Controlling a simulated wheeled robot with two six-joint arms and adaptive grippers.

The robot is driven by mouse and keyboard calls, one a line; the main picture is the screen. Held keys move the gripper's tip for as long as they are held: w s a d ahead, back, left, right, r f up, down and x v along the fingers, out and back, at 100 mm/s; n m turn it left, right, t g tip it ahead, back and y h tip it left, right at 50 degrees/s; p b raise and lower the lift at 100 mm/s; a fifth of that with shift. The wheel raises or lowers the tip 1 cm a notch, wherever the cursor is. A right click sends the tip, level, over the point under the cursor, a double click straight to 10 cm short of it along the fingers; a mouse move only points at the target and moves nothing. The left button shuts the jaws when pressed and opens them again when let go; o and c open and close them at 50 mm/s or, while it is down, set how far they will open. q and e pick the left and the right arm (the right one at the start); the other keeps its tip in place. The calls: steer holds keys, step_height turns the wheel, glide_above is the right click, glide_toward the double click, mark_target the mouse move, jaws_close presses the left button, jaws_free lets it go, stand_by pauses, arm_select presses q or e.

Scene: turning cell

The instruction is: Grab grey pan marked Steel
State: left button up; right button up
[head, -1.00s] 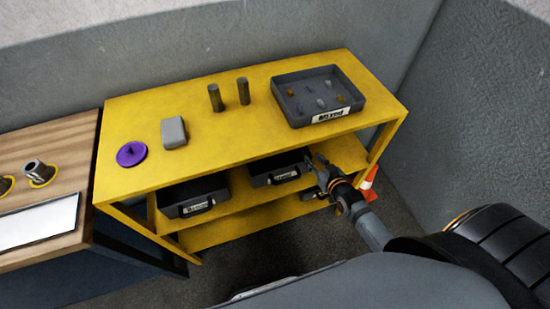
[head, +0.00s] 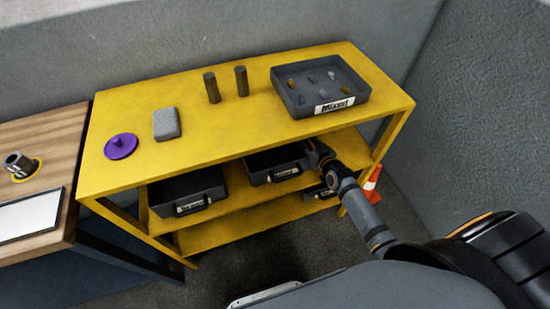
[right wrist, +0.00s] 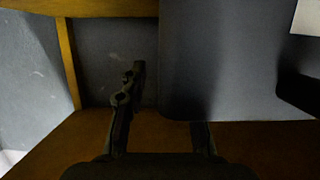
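Dark grey pans with front handles and pale labels stand on the shelves under the yellow bench top: a left pan (head: 187,190), a middle pan (head: 277,165) and a partly hidden lower right pan (head: 322,191). Their labels are too blurred for me to tell which reads Steel. My right gripper (head: 319,152) is at the right end of the middle pan. In the right wrist view its fingers (right wrist: 165,110) are apart, with a grey pan wall (right wrist: 225,60) reaching between them; the right fingertip is hidden behind it. I cannot tell contact. My left gripper is not in view.
On the yellow bench top (head: 225,135) are a tray marked Mixed (head: 290,108), two dark cylinders (head: 226,85), a grey block (head: 166,124) and a purple disc (head: 121,146). The bench's right legs and an orange cone (head: 373,186) are near my right arm. A wooden table (head: 50,135) adjoins at left.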

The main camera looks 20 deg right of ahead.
steer(key=shift+w+f, duration=0.25)
steer(key=shift+w, duration=0.45)
steer(key=shift+s+r, duration=0.1)
jaws_close()
